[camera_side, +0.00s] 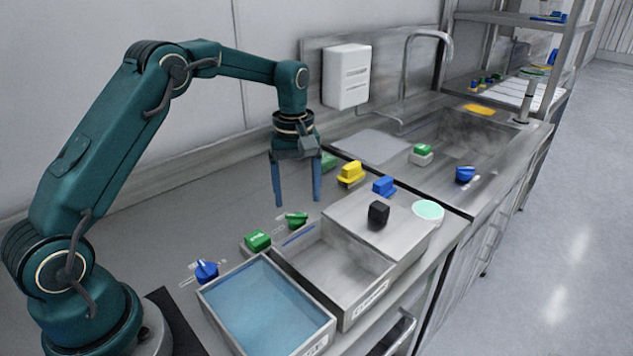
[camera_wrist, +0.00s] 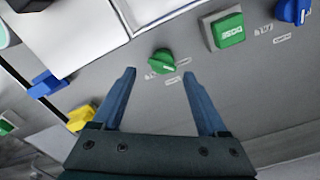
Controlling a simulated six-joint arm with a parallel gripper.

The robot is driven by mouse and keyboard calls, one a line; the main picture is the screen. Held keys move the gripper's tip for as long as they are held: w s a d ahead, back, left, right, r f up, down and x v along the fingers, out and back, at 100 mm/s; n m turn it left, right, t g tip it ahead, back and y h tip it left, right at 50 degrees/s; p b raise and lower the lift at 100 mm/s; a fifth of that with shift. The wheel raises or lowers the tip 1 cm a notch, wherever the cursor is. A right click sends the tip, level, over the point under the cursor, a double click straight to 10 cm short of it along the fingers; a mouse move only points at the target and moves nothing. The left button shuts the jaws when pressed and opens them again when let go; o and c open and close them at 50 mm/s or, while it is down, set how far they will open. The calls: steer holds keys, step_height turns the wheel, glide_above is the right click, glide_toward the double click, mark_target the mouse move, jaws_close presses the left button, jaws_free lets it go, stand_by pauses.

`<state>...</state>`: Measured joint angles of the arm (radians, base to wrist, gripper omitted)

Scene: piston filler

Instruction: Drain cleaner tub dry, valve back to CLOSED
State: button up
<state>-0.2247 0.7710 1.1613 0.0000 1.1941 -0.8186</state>
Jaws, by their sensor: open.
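My gripper (camera_side: 297,200) is open and empty, pointing down above the counter. In the wrist view the gripper (camera_wrist: 159,74) has a green rotary knob (camera_wrist: 163,61) just beyond and between its fingertips; nothing is held. The same green knob (camera_side: 297,218) sits behind the middle tub in the side view. A front tub (camera_side: 326,325) holds blue liquid. The middle tub (camera_side: 345,312) beside it shows a grey inside, and I cannot tell whether a film of liquid is there. A blue knob (camera_side: 206,270) stands by the front tub. Small labels lie by the knobs, too small to read.
A green push button (camera_side: 257,240) sits between the knobs. Yellow (camera_side: 351,172), blue (camera_side: 384,185) and black (camera_side: 378,212) controls stand right of my gripper, around a metal cover (camera_side: 400,225). A sink (camera_side: 460,140) and dispenser (camera_side: 346,76) lie behind.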

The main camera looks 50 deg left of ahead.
mark_target(297, 218)
steer(key=shift+s+a+f, duration=0.1)
steer(key=shift+s+f, duration=0.05)
steer(key=shift+f, duration=2.7)
jaws_close()
